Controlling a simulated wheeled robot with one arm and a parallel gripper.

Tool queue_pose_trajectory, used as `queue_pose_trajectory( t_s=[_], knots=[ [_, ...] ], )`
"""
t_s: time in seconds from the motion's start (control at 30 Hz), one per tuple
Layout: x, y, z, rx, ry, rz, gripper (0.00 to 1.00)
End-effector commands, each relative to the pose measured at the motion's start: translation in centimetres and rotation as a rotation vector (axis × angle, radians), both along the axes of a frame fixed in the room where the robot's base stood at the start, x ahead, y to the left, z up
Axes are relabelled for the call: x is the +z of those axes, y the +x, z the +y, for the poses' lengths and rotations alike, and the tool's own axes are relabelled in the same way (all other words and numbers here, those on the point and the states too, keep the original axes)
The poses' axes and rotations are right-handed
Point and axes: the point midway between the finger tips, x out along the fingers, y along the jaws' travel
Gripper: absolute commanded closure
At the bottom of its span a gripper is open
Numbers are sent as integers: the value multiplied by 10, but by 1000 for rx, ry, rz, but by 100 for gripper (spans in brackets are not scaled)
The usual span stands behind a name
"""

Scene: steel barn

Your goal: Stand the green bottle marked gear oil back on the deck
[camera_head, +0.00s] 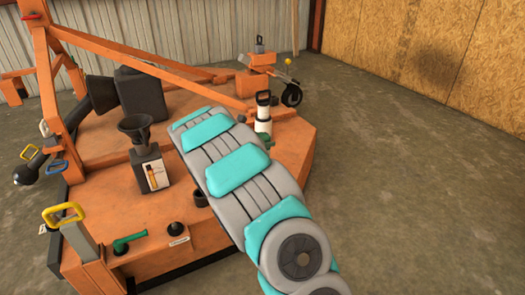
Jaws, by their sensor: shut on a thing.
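My arm reaches from the lower right over the orange deck (195,235). My gripper is hidden behind the arm's own links, so I cannot see its jaws or anything in them. No green bottle with a readable gear oil mark shows. A small dark green piece (266,140) shows just right of my arm, beside a white cylinder with a black handle (263,118); I cannot tell what it belongs to. A green L-shaped piece (129,243) lies at the deck's front edge.
Orange frame bars (140,62) slope over the deck. A small dark cup (200,197) sits near my arm. Concrete floor (410,190) is clear at right.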

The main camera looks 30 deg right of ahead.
Motion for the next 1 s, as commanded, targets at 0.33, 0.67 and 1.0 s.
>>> queue_pose_trajectory(
  t_s=[0.33, 0.67, 1.0],
  knots=[
    [-30, 1, -1, 0, -2, 2, 100],
    [-33, 1, -1, 0, -2, -2, 100],
    [-36, 1, -1, -1, -1, -1, 4]
  ],
)
